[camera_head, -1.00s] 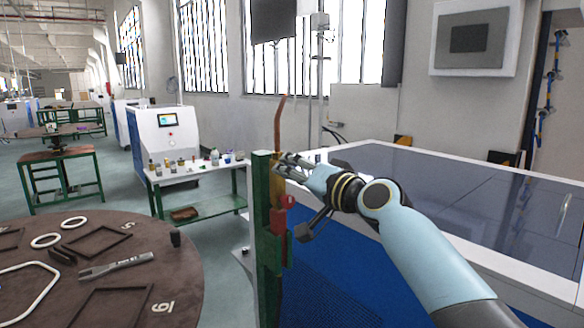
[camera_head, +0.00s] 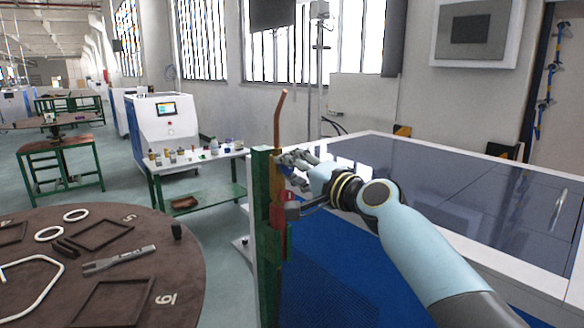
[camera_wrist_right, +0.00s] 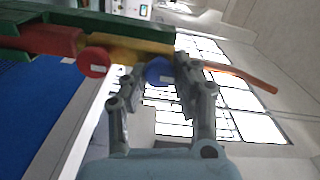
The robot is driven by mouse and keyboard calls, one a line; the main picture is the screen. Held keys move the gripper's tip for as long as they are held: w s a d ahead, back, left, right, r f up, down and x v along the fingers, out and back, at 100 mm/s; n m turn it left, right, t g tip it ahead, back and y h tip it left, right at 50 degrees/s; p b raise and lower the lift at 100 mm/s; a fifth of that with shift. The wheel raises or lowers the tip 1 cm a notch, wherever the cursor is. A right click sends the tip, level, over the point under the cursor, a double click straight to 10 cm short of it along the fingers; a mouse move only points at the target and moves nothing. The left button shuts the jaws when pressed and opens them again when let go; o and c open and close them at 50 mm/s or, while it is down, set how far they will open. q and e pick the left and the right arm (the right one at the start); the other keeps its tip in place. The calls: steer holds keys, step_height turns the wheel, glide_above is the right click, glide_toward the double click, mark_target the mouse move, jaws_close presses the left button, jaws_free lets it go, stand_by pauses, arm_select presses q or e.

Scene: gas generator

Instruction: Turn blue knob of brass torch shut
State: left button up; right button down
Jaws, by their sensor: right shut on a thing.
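The brass torch (camera_head: 277,183) stands upright on a green post (camera_head: 263,215), with a thin copper tube (camera_head: 281,117) rising from its top. In the right wrist view the brass body (camera_wrist_right: 128,50) lies sideways, with the blue knob (camera_wrist_right: 158,71) on it and a red knob (camera_wrist_right: 94,62) beside that. My right gripper (camera_head: 292,172) is at the torch's right side. In the right wrist view its fingers (camera_wrist_right: 155,82) are on either side of the blue knob, closed on it. In the head view the blue knob is mostly hidden by the fingers. My left gripper is not in view.
A dark round table (camera_head: 190,262) with frames, rings and a wrench-like tool stands at left. A blue-sided machine with a dark glassy top (camera_head: 440,185) is behind my right arm. A green bench (camera_head: 215,191) with small bottles stands farther back.

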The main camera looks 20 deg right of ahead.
stand_by(0.3)
steer(key=c, duration=1)
jaws_free()
steer(key=shift+s, duration=0.1)
steer(key=v, duration=1.2)
